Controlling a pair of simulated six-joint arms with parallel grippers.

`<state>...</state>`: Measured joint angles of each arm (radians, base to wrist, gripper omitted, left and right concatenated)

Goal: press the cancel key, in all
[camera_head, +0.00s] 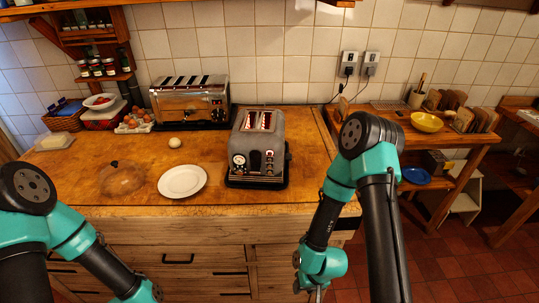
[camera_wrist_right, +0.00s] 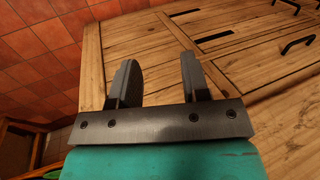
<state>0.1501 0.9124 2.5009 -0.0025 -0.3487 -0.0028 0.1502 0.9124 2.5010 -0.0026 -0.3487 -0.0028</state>
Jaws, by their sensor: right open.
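A grey two-slot toaster (camera_head: 258,147) stands upright on a black base on the wooden counter. Its front carries a round dial, dark levers and small buttons; which one is the cancel key is too small to tell. My right gripper (camera_head: 316,292) hangs low in front of the counter, below and to the right of the toaster, mostly cut off by the picture's lower edge. In the right wrist view the right gripper (camera_wrist_right: 160,80) is open and empty, with wooden drawer fronts behind it. My left arm is at the lower left; its gripper is out of view.
A white plate (camera_head: 182,181), a brown domed lid (camera_head: 122,178), a pale round item (camera_head: 175,142) and a larger chrome toaster (camera_head: 190,100) are on the counter (camera_head: 80,187). A side table (camera_head: 400,118) with a yellow bowl (camera_head: 427,122) stands right.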

